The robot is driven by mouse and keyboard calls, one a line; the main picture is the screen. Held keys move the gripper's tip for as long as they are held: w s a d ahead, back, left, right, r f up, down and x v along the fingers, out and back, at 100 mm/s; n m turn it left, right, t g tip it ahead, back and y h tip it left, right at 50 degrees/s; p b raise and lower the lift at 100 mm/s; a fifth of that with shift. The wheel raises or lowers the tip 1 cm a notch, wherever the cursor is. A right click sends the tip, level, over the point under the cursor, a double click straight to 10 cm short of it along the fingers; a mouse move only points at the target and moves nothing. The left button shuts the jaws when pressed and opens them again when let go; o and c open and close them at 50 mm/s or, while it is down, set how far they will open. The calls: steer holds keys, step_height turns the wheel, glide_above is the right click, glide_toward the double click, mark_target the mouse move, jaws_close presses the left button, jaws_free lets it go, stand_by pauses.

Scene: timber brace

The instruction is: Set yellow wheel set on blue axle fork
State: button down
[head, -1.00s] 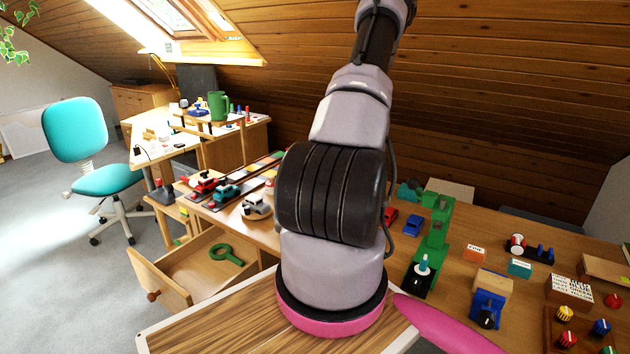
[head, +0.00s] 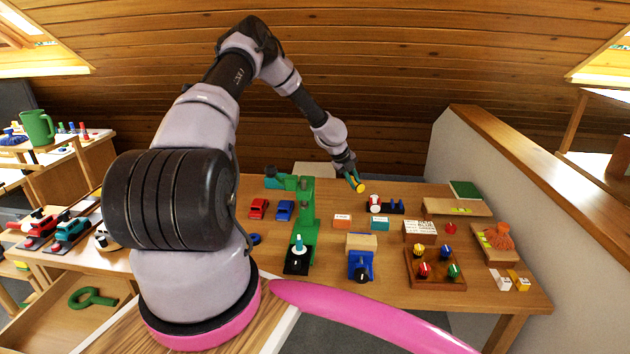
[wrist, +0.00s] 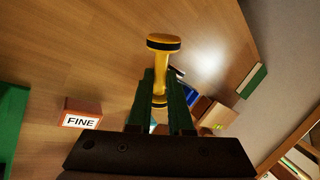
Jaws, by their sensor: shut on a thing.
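The yellow wheel set (wrist: 164,43) has a dark-rimmed wheel and a yellow axle. My gripper (wrist: 161,95) is shut on it, with the axle between the fingers and one wheel sticking out beyond the tips. In the head view the yellow wheel set (head: 360,187) hangs at the gripper (head: 350,173) above the back of the workbench. The blue axle fork (head: 396,206) appears as blue uprights on a dark base, beside a red and white wheel set (head: 375,203). In the wrist view some blue (wrist: 200,105) shows past the right finger, mostly hidden.
A green press-like stand (head: 305,215) is left of the gripper. An orange "FINE" block (head: 342,220), a teal block (head: 379,223) and a blue device (head: 360,262) stand in front. A wooden tray of colored knobs (head: 434,275) is to the right, near a white side wall (head: 480,165).

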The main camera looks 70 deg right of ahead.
steer(key=s+m, duration=0.2)
steer(key=s, duration=0.3)
steer(key=s+d+r+m+g+y, duration=0.1)
steer(key=s+m, duration=0.1)
steer(key=s, duration=0.3)
steer(key=s+d+m+g+y, duration=0.1)
steer(key=s+m, duration=0.1)
steer(key=s, duration=0.3)
steer(key=shift+s+d+r, duration=0.15)
steer(key=shift+r, duration=0.15)
steer(key=shift+s+f, duration=0.15)
steer(key=shift+f, duration=0.15)
glide_above(398, 208)
steer(key=w, duration=0.1)
steer(key=shift+w+f, duration=0.2)
steer(key=shift+f, duration=2.05)
steer(key=shift+w+a+f, duration=0.1)
steer(key=shift+f, duration=0.35)
steer(key=shift+w+a+f, duration=0.1)
steer(key=shift+f, duration=0.3)
steer(key=c, duration=0.8)
jaws_free()
steer(key=shift+f, duration=0.1)
steer(key=shift+o, duration=0.2)
steer(key=shift+w+d+r, duration=0.15)
steer(key=shift+r, duration=1.65)
steer(key=shift+s+r, duration=0.15)
steer(key=shift+r, duration=1.1)
steer(key=shift+s+r, duration=0.15)
steer(key=shift+r, duration=1.1)
